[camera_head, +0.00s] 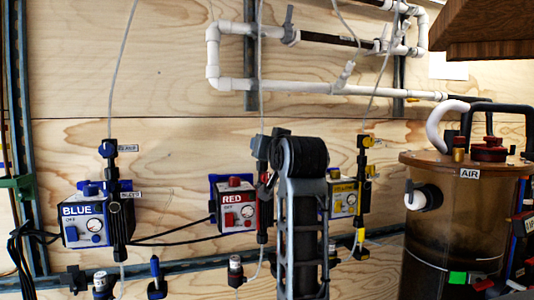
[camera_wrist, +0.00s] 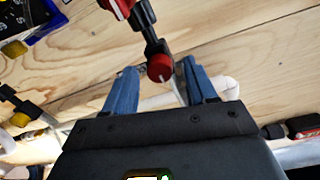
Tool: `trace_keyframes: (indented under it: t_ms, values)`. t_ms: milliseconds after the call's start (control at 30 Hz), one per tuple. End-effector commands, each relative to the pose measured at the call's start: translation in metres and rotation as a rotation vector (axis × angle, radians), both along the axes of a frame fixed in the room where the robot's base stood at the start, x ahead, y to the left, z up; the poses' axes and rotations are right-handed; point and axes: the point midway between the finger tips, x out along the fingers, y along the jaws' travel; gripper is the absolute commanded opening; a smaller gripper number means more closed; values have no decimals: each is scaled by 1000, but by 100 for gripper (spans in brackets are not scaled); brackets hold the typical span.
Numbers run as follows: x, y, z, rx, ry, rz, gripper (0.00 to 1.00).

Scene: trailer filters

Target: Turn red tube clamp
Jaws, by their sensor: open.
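In the wrist view, the red tube clamp shows as a round red knob (camera_wrist: 160,67) on a black fitting, with a thin light tube beside it. My gripper (camera_wrist: 161,72) is open, with its blue fingers on either side of the red knob. I cannot tell whether either finger touches it. In the head view, the black and red tube fitting (camera_head: 263,233) stands beside the box marked RED (camera_head: 236,208). My arm covers the area just right of it and hides my gripper there.
The BLUE box (camera_head: 84,222) with its fitting is at left. A yellow box (camera_head: 343,201) is partly behind my arm. A brown cylinder tank marked AIR (camera_head: 440,240) stands at right. White pipes (camera_head: 300,88) run along the wooden wall above.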

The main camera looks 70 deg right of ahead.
Motion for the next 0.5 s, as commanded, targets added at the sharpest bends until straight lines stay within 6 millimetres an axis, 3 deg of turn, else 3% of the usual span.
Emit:
trace_keyframes:
  t_ms: [367,500]
  values:
    - [4,-5,0,-1,-1,0,56]
    - [4,-5,0,-1,-1,0,45]
